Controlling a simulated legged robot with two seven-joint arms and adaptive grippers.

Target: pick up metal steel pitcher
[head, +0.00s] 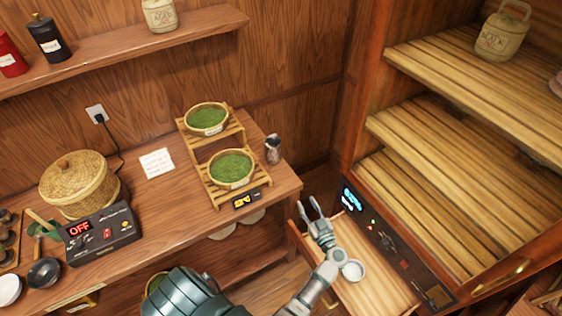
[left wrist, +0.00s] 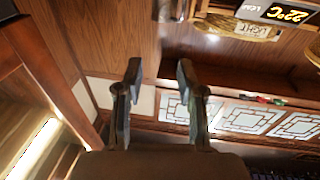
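The metal steel pitcher (head: 273,149) stands upright near the right end of the wooden counter, just right of the stepped bamboo rack. It is small and dark silver. My left gripper (head: 310,209) is open and empty, with its two fingers apart. In the head view it is lower and to the right of the pitcher, beyond the counter's right end, and not touching it. The left wrist view shows the same open fingers (left wrist: 157,72) with nothing between them. My right gripper is not in view.
The bamboo rack (head: 214,192) carries two baskets of green tea (head: 206,118) (head: 232,168). A lidded wicker basket (head: 78,182) sits left on the counter. A slatted shelf cabinet (head: 352,171) stands right, with an open drawer (head: 377,297) below my gripper.

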